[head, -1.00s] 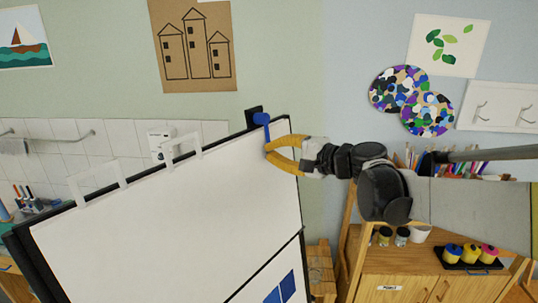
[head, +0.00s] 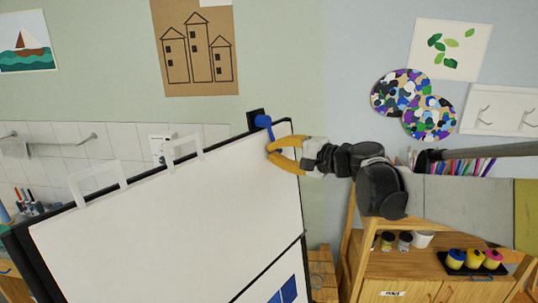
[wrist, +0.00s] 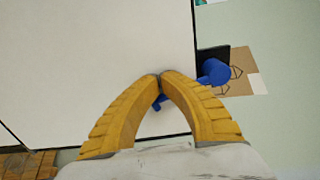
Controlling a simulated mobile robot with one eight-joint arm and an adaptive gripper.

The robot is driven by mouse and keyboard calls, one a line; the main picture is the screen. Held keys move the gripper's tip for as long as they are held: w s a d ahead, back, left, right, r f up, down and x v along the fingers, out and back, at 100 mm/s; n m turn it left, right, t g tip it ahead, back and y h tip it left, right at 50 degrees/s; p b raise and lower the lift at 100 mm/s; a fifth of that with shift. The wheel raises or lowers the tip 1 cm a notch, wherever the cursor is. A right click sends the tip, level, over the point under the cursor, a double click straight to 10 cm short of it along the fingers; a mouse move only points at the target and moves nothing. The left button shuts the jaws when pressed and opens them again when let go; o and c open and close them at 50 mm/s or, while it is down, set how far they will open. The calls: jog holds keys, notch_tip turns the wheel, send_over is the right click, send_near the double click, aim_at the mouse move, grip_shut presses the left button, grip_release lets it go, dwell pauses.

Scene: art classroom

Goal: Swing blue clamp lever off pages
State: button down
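The blue clamp lever (head: 271,134) is at the top right corner of the white pages (head: 175,205), on a black mount (head: 256,116). Its round blue head shows at the right in the wrist view (wrist: 215,72). The lever's arm runs over the page corner, and its end (wrist: 158,103) shows between my fingers. My gripper (head: 268,150) has yellow fingers at the lever, in front of the pages. In the wrist view its tips (wrist: 161,75) meet. The right finger hides part of the lever; I cannot tell whether they touch. The lever does not appear pinched between the tips.
The pages hang on a black-edged board (head: 302,215) with white loops (head: 183,152) along the top. A wooden cabinet (head: 415,273) with pots of paint (head: 473,258) stands at the lower right. The wall behind holds pictures. The space above the board is clear.

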aim_at(280, 137)
jog(key=shift+w+d, duration=0.1)
jog(key=shift+w, duration=0.05)
jog(key=shift+w+d+r, duration=0.1)
jog(key=shift+w+d, duration=0.4)
jog(key=shift+w, duration=0.2)
dwell(0.3)
jog(key=shift+w+d+r, duration=0.3)
jog(key=shift+w+d, duration=0.25)
jog(key=shift+w, duration=0.25)
jog(key=shift+w+d+r, duration=0.4)
jog(key=shift+w+r, duration=0.15)
jog(key=shift+w, duration=0.15)
jog(key=shift+r, duration=0.1)
